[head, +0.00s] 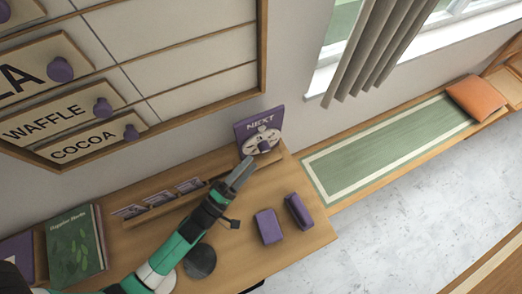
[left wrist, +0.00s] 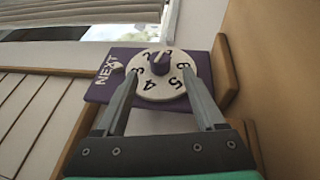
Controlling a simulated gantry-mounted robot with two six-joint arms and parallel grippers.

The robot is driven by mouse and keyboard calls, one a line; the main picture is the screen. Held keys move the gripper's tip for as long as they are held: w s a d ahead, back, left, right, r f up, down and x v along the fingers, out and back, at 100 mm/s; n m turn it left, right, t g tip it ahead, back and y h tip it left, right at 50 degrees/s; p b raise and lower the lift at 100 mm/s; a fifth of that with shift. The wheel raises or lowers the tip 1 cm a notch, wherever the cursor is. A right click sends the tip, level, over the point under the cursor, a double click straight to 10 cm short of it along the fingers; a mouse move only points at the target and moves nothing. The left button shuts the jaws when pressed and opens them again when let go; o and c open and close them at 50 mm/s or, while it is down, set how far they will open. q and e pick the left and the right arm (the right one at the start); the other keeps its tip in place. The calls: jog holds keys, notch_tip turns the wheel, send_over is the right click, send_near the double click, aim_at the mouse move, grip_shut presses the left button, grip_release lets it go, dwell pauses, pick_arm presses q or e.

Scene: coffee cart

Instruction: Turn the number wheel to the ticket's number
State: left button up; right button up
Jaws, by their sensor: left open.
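The number wheel (head: 262,142) is a white disc with a purple knob on a purple NEXT board (head: 243,127) at the back of the wooden counter. In the left wrist view the wheel (left wrist: 176,84) shows several digits around its purple knob (left wrist: 160,62). My left gripper (head: 246,166) is just in front of the wheel, open and empty. In the left wrist view its fingertips (left wrist: 159,74) straddle the knob in the picture; I cannot tell whether they touch it. Tickets (head: 160,199) stand in a wooden rack; their numbers are too small to read. My right gripper is not in view.
Two purple blocks (head: 269,227) (head: 298,211) lie on the counter (head: 290,254) right of my left arm. A green book (head: 75,245) stands at the left. A menu board with purple knobs (head: 61,70) hangs above. A bench with a green mat (head: 395,150) is at the right.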

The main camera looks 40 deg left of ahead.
aim_at(262, 152)
pick_arm(q)
jog(key=w, duration=0.4)
jog(key=w+r, duration=0.1)
jog(key=w, duration=0.1)
jog(key=shift+w+d+b, duration=0.1)
jog(key=shift+d+b, duration=0.05)
jog(key=shift+b, duration=0.2)
grip_shut()
